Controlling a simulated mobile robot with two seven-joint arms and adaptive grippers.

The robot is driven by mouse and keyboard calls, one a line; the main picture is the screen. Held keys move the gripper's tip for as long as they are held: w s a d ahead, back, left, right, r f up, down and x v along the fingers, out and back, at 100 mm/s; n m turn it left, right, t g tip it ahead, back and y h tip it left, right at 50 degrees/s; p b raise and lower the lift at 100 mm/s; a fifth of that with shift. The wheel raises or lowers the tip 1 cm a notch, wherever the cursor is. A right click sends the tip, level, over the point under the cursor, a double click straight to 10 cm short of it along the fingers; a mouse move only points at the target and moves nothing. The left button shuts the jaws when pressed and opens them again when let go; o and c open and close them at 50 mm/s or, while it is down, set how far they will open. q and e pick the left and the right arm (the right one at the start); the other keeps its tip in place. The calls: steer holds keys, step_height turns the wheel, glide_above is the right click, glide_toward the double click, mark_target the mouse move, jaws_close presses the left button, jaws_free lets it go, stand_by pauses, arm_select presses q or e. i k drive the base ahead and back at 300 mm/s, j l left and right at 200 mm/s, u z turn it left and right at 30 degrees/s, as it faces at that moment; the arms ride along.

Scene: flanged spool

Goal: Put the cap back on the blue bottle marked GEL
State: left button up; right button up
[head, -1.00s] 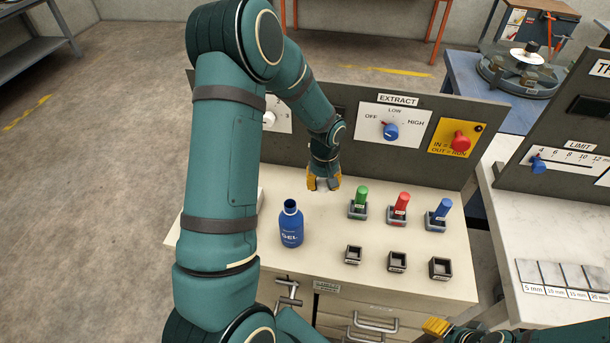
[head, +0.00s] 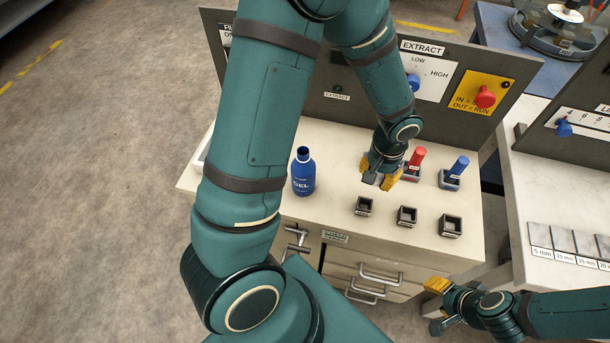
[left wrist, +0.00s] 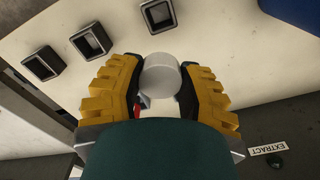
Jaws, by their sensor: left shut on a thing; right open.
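The blue bottle marked GEL (head: 303,175) stands upright on the cream worktop, its neck open. My left gripper (head: 380,181) is to the right of the bottle, apart from it. In the left wrist view, my left gripper (left wrist: 161,90) is shut on a pale round cap (left wrist: 160,74), held between its yellow fingers. In the head view I cannot clearly make out the cap. My right gripper (head: 436,306) is open and empty at the lower right, in front of the drawers.
A red peg (head: 417,157) and a blue peg (head: 460,166) stand in holders; the green one is hidden behind my left gripper. Several empty square sockets, one here (head: 407,215), sit nearer the front. A control panel (head: 338,97) rises behind. Clear worktop lies between bottle and sockets.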

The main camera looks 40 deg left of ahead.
mark_target(303, 168)
steer(key=k+j, duration=0.1)
steer(key=k, duration=0.2)
steer(key=k+j, duration=0.15)
steer(key=k+j+z, duration=0.15)
steer(key=k+j, duration=0.55)
steer(key=j, duration=0.7)
steer(key=k+j+z, duration=0.1)
steer(key=j, duration=0.3)
steer(key=k, duration=0.05)
